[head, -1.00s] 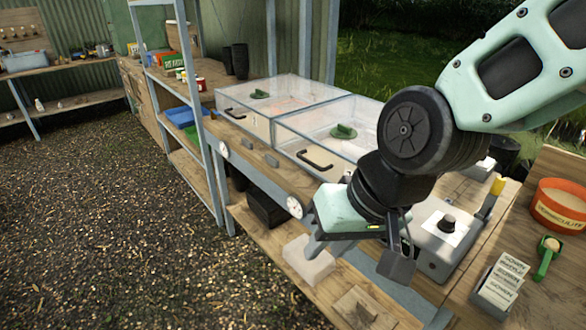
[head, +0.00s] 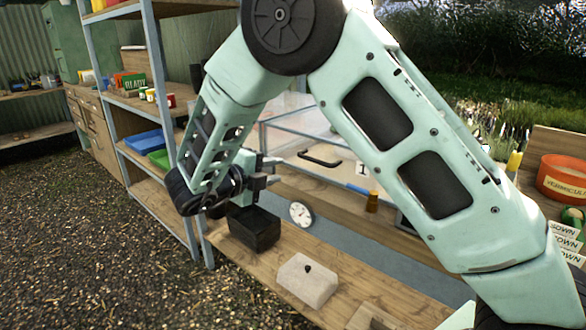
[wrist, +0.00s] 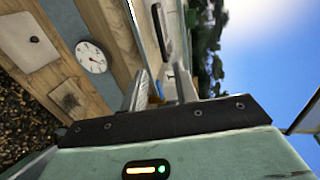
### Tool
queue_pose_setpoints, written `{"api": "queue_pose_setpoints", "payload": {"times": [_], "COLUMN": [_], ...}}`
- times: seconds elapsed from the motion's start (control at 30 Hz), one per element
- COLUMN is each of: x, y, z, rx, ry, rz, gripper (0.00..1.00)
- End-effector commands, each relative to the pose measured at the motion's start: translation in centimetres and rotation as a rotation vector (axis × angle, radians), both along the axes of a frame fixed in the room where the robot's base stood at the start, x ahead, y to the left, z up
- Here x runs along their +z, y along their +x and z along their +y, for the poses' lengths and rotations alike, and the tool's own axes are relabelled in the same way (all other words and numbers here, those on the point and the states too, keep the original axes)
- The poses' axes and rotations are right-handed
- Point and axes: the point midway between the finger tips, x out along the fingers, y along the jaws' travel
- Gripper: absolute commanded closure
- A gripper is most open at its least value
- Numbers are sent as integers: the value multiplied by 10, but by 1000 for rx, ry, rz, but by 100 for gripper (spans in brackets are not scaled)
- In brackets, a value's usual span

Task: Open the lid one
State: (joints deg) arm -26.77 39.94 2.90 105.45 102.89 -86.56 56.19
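The clear lid (head: 286,148) by the number 1 label (head: 362,169) appears closed, partly hidden behind my arm. Its black handle (head: 319,158) is on its front side and also shows in the wrist view (wrist: 159,30). My gripper (head: 268,172) is left of the handle and in front of the bench, apart from the handle. In the wrist view its two fingers (wrist: 162,92) stand apart with nothing held between them. The handle appears beyond the fingertips there.
A dial (head: 300,214) is on the bench front. A black pot (head: 253,228) and a pale block (head: 307,280) stand on the lower wooden shelf. A metal rack (head: 165,110) is at left. A vermiculite tub (head: 563,180) is at right. Gravel floor at left is clear.

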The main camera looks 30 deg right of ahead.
Motion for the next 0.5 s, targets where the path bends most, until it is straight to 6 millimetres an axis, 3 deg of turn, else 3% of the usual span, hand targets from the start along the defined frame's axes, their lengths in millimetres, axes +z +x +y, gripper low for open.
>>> {"api": "queue_pose_setpoints", "payload": {"times": [0.17, 0.5], "x": [-2, -16], "y": [4, 27], "z": [-17, -80], "rx": [-11, -10], "ry": [-3, -3], "rz": [-2, 0], "gripper": [70, 70]}}
